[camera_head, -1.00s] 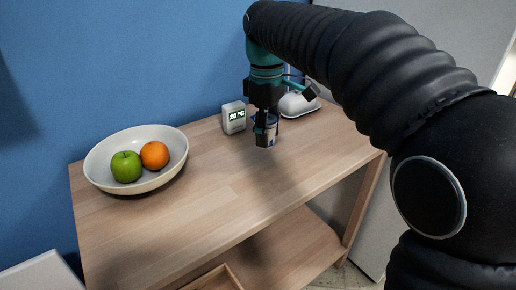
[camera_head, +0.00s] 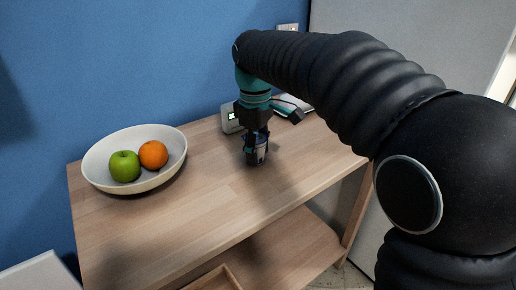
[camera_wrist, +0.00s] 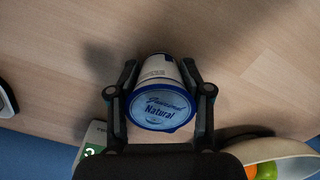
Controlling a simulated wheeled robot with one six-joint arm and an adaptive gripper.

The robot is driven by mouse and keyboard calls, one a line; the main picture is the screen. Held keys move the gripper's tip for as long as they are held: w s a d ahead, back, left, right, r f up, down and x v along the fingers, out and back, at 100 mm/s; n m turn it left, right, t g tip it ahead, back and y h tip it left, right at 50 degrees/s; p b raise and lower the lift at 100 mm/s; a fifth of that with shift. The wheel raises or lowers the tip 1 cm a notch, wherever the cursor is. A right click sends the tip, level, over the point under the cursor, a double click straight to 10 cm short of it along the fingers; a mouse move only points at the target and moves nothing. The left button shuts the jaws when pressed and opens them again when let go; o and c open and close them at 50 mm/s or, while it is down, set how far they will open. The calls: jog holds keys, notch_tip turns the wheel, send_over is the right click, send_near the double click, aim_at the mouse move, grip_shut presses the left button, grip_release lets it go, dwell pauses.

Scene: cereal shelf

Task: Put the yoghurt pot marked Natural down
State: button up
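The yoghurt pot marked Natural (camera_wrist: 160,106) has a blue lid, with the name readable in the wrist view, and a white side. My gripper (camera_wrist: 158,85) has one finger on each side of it and appears shut on it. In the head view my gripper (camera_head: 256,145) points down over the wooden table top (camera_head: 215,205), with the pot (camera_head: 258,157) between its fingers. The pot is low over the middle right of the table. I cannot tell whether its base touches the wood.
A pale bowl (camera_head: 105,178) with a green apple (camera_head: 124,166) and an orange (camera_head: 153,155) stands at the left. A white object (camera_head: 290,103) is partly hidden at the back right. The table front is clear.

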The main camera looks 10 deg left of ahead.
jog(key=o, duration=0.5)
jog(key=r, duration=0.5)
jog(key=r+p, duration=0.1)
jog(key=r, duration=0.5)
jog(key=shift+w+a+r, duration=0.1)
jog(key=shift+a, duration=0.1)
jog(key=shift+r, duration=0.55)
jog(key=shift+d, duration=0.1)
